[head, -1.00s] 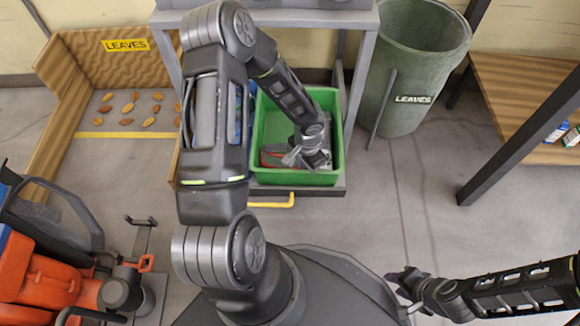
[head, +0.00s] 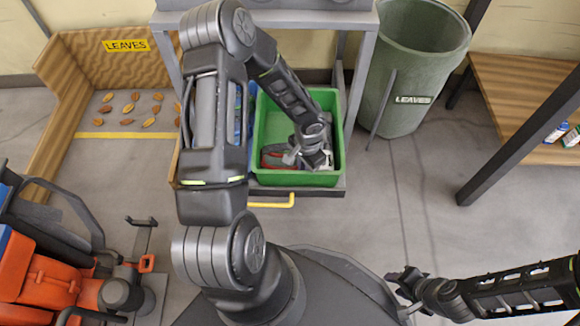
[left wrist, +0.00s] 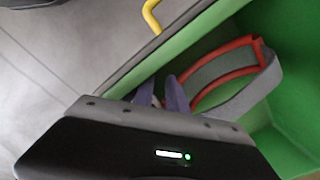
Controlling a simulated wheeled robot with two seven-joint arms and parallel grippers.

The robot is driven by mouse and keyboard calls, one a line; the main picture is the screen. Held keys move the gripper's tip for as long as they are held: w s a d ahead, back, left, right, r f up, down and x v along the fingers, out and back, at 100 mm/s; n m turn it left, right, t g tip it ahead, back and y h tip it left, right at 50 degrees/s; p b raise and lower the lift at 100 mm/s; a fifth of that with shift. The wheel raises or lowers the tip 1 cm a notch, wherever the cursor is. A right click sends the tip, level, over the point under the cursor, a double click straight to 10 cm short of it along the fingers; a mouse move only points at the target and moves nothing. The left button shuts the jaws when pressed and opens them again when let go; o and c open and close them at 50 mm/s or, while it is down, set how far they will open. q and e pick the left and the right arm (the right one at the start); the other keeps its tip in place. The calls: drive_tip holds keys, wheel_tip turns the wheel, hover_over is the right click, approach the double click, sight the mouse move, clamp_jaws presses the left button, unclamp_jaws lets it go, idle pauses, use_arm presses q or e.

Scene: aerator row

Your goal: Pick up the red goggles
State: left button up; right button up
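The red goggles (head: 272,158) lie low in the green bin, partly hidden behind my left gripper in the head view. The left wrist view shows their red frame (left wrist: 246,42) and a wide grey strap beside it. My left gripper (head: 305,158) reaches down into the bin next to the goggles. In the left wrist view its two fingertips (left wrist: 160,94) stand a little apart, left of the red frame, with nothing seen held between them. My right gripper (head: 396,286) is at the lower right, away from the bin, with its fingers apart and empty.
The green bin (head: 262,125) sits on a grey cart with a yellow handle (head: 272,203). A green leaves barrel (head: 412,70) stands right of it. A wooden table (head: 520,100) is at right, a leaf-filled bay (head: 108,60) at left, and an orange machine (head: 45,285) at lower left.

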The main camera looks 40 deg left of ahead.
sight(286, 146)
use_arm(q)
wheel_tip(286, 146, up, 7)
drive_tip(key=p, duration=0.3)
drive_tip(key=shift+r, duration=0.15)
drive_tip(key=shift+o, duration=0.4)
drive_tip(key=shift+o, duration=0.8)
drive_tip(key=shift+r+p, duration=0.25)
drive_tip(key=shift+p, duration=0.15)
drive_tip(key=shift+o, duration=1.4)
wheel_tip(286, 146, up, 2)
drive_tip(key=shift+r+p, duration=0.2)
drive_tip(key=shift+p, duration=0.95)
drive_tip(key=shift+o, duration=0.9)
drive_tip(key=shift+w+a+f+m+g+y+b, duration=0.2)
drive_tip(key=shift+a+f+m+y+b, duration=0.1)
drive_tip(key=shift+a+f+m+b, duration=0.2)
drive_tip(key=shift+w+a+f+m+g+y+b, duration=0.2)
drive_tip(key=shift+a+f+m+y+b, duration=0.15)
drive_tip(key=shift+a+m+b, duration=0.2)
drive_tip(key=shift+o, duration=0.2)
drive_tip(key=a+m+g+y, duration=0.1)
drive_tip(key=a+m, duration=0.1)
drive_tip(key=w+a+m+g+y+b, duration=0.1)
drive_tip(key=a+m, duration=0.1)
drive_tip(key=shift+w, duration=0.1)
drive_tip(key=shift+a+r+m, duration=0.2)
drive_tip(key=shift+m, duration=0.25)
